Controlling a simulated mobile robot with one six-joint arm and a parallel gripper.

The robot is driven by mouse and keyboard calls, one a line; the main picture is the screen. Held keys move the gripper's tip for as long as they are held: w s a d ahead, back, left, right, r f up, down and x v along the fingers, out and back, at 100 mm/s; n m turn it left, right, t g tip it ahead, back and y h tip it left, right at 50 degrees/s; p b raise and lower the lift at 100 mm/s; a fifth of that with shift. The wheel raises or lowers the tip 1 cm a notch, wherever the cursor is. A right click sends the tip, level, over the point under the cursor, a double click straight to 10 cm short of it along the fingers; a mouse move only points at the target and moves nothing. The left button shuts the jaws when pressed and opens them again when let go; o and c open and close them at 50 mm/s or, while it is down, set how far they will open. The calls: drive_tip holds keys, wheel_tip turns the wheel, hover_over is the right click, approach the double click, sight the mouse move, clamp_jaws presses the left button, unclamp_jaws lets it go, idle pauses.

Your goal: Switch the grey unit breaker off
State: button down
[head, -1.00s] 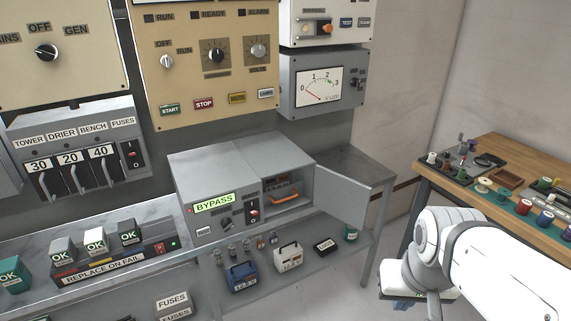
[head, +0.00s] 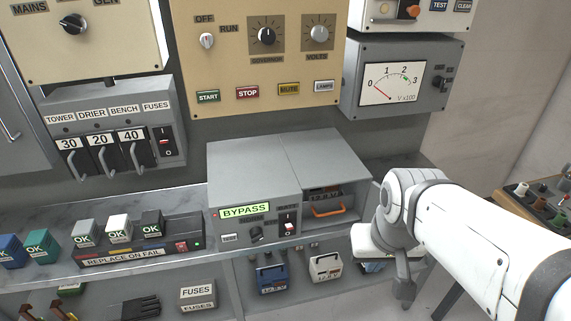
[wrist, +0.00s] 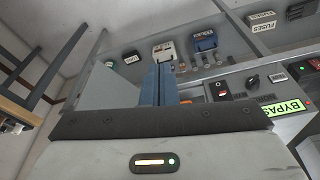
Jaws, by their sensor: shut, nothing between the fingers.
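The grey unit (head: 240,165) stands on the bench with a lit BYPASS display (head: 245,210). Its breaker (head: 290,223) is a dark rocker with some red, right of the rotary knob; its exact position is too small to tell. The breaker also shows in the wrist view (wrist: 220,90), right of my fingers. My gripper (wrist: 166,68) is shut and empty, its blue fingers together. In the head view my arm is to the right of the unit, apart from the breaker, and covers the unit's open door.
An open bay with an orange handle (head: 327,210) is right of the breaker. Another red-and-black switch (head: 165,141) is on the fuse panel at left. A blue battery (head: 272,278) and a white one (head: 325,267) stand on the lower shelf. A side table (head: 545,200) is at right.

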drive_tip(key=n+p, duration=0.3)
drive_tip(key=p, duration=0.2)
hover_over(288, 224)
drive_tip(key=s+d, duration=0.1)
drive_tip(key=s, duration=0.3)
drive_tip(key=shift+s+d+f+t+y, duration=0.1)
drive_tip(key=shift+s+f+t+y, duration=0.05)
drive_tip(key=shift+f+t+y, duration=0.2)
drive_tip(key=shift+f, duration=0.1)
drive_tip(key=p+x, duration=0.1)
drive_tip(key=x, duration=0.8)
drive_tip(key=shift+f, duration=0.4)
